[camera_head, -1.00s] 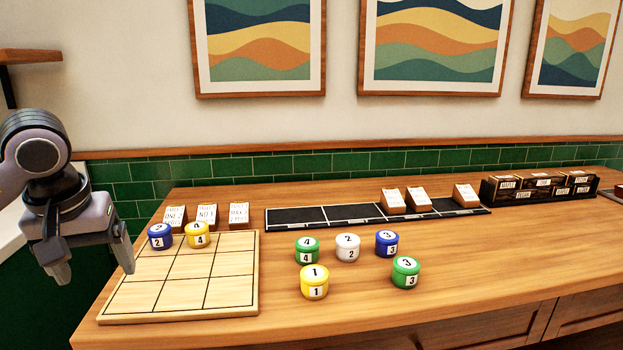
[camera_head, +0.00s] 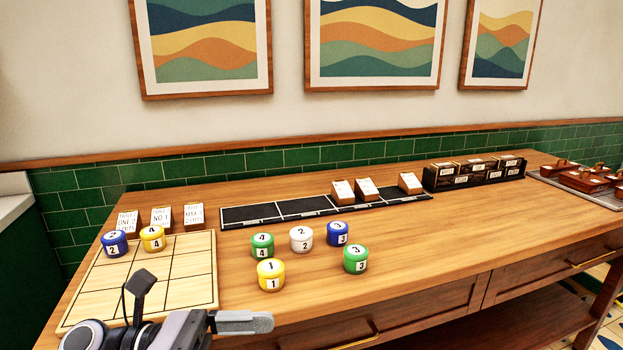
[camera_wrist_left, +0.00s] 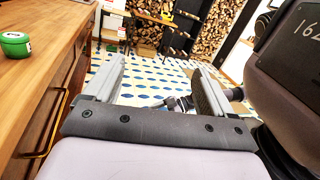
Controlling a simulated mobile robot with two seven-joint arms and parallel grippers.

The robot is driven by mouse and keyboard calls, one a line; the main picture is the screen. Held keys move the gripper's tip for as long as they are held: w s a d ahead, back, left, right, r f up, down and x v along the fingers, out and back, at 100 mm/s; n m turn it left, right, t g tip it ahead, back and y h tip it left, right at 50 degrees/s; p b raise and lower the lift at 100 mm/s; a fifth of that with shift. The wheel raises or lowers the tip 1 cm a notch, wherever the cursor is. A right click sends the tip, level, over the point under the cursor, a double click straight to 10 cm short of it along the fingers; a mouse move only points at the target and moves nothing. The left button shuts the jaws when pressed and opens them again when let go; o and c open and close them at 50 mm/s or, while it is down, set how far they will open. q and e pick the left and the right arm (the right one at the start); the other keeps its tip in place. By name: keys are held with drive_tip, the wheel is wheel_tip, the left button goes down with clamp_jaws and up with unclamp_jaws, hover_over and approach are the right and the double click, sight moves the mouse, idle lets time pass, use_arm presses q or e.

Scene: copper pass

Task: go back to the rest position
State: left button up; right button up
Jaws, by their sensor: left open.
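My left gripper (camera_head: 245,322) is low at the bottom of the head view, in front of the table's near edge. It also shows in the left wrist view (camera_wrist_left: 160,82), where its two fingers are spread with nothing between them. A dark part (camera_wrist_left: 180,103) beyond the fingers seems to be my right gripper, too small to read its jaws. On the grid board (camera_head: 200,285), a blue round piece (camera_head: 114,243) and a yellow round piece (camera_head: 152,238) sit in the back row.
Several numbered round pieces stand on the wooden table (camera_head: 420,250), including a green one (camera_head: 355,259) and a yellow one (camera_head: 271,275). Small cards and a black tray (camera_head: 235,217) line the back. A drawer handle (camera_head: 345,337) sticks out in front.

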use_arm(q)
drive_tip(key=w+a+f+m+t+y+p, duration=0.1)
drive_tip(key=a+f+m+t+y, duration=0.4)
drive_tip(key=m, duration=0.7)
drive_tip(key=w+a+f+m+t+y, duration=0.15)
drive_tip(key=f+m+t, duration=0.35)
drive_tip(key=m, duration=0.7)
drive_tip(key=w+a+f+m+t+y+p, duration=0.1)
drive_tip(key=a+f+m+t+y, duration=0.2)
drive_tip(key=m+t, duration=0.65)
drive_tip(key=s+a+f+n+g+y, duration=0.1)
drive_tip(key=s+f+n+g+y, duration=0.2)
drive_tip(key=s+f+n+g, duration=0.2)
drive_tip(key=s+a+f+n+g+y, duration=0.2)
drive_tip(key=s+f+n+g+y, duration=0.2)
drive_tip(key=f, duration=0.8)
drive_tip(key=s+n, duration=0.2)
drive_tip(key=s, duration=0.1)
drive_tip(key=shift+s+f+g, duration=0.25)
drive_tip(key=shift+s+g, duration=0.1)
drive_tip(key=shift+o, duration=0.2)
drive_tip(key=shift+d, duration=0.15)
